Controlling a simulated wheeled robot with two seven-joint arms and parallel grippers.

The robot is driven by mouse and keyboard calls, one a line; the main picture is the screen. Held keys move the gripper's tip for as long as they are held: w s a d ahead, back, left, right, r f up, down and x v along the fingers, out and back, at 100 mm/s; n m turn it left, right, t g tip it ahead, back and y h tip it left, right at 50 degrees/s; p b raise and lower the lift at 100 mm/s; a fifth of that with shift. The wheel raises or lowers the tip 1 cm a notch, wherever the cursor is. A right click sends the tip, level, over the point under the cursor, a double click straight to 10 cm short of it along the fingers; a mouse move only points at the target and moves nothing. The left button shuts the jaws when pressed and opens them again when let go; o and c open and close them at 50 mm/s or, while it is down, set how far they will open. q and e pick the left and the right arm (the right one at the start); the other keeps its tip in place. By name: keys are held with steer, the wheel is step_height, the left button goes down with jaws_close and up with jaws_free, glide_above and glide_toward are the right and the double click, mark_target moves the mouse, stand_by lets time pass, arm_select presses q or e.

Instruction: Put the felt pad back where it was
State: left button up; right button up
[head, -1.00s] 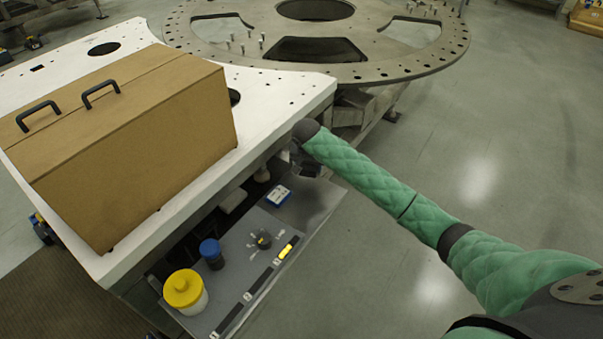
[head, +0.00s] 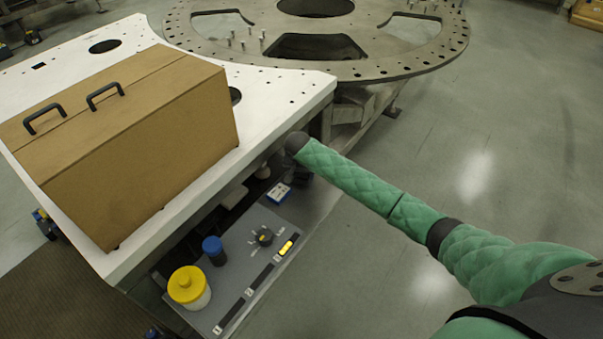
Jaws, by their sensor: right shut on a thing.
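My right arm comes in from the right, and its dark wrist hangs by the near right corner of the white table. My right gripper (head: 302,174) points down below the wrist, beside the grey shelf under the table edge. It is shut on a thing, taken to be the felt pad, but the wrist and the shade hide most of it. I cannot make out the pad's outline. My left gripper is not in view.
The grey shelf (head: 238,262) bears a yellow-lidded jar (head: 189,285), a blue-capped bottle (head: 213,250), a dark knob (head: 263,236), a yellow item (head: 287,248) and a blue-and-white box (head: 278,193). A brown case (head: 150,140) stands on the white table (head: 290,85).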

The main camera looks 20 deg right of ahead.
steer(key=shift+f, duration=0.1)
steer(key=o, duration=0.9)
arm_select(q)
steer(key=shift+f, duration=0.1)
arm_select(e)
steer(key=shift+o, duration=0.2)
steer(key=shift+s+r, duration=0.1)
steer(key=shift+r, duration=0.4)
arm_select(q)
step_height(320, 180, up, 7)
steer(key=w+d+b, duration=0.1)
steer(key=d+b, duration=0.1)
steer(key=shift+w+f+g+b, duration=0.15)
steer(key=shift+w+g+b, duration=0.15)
steer(key=shift+b, duration=0.1)
arm_select(e)
steer(key=v, duration=1.1)
steer(key=shift+s+a, duration=0.1)
steer(key=shift+a, duration=0.05)
